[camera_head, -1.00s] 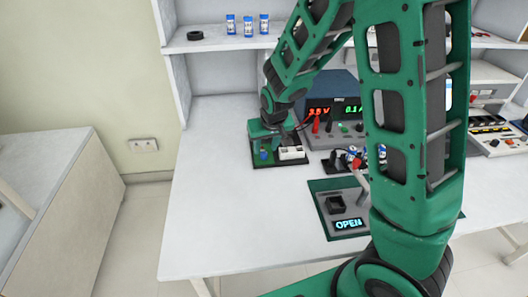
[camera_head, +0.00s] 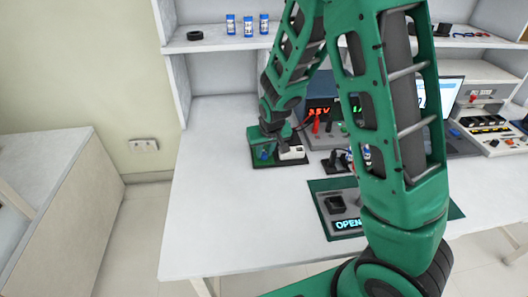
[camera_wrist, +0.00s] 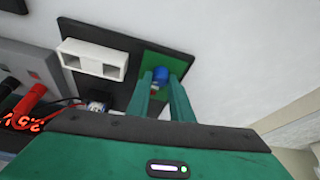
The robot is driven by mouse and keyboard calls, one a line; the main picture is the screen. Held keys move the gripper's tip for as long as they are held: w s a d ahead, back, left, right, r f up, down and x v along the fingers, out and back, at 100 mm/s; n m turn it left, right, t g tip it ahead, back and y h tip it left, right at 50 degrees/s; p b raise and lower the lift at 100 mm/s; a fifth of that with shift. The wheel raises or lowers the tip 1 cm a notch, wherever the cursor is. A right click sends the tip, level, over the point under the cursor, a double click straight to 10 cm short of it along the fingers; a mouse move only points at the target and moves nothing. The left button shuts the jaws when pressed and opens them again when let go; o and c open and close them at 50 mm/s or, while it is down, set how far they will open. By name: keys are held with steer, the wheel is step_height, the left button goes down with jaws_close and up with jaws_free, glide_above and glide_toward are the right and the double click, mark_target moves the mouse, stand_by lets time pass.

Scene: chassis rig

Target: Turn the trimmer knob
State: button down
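The trimmer knob (camera_wrist: 161,74) is a small blue piece on a green patch of a dark board (camera_wrist: 190,62). It shows as a blue spot below my gripper in the head view (camera_head: 265,153). In the wrist view the two green fingers of my gripper (camera_wrist: 162,82) stand apart, one on each side of the knob, with the knob between or just past their tips. Whether they touch it I cannot tell.
A white block (camera_wrist: 92,60) with two openings stands beside the knob on the board. A power supply (camera_head: 330,122) with red digits and red and black leads is close behind. A grey panel reading OPEN (camera_head: 350,224) lies nearer. The table's left side is clear.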

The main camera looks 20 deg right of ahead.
steer(key=shift+d+n+y, duration=0.1)
steer(key=shift+n+y, duration=0.3)
steer(key=shift+n, duration=0.8)
steer(key=c, duration=1.6)
jaws_free()
steer(key=v, duration=1)
steer(key=shift+s+r, duration=0.15)
steer(key=shift+r, duration=0.1)
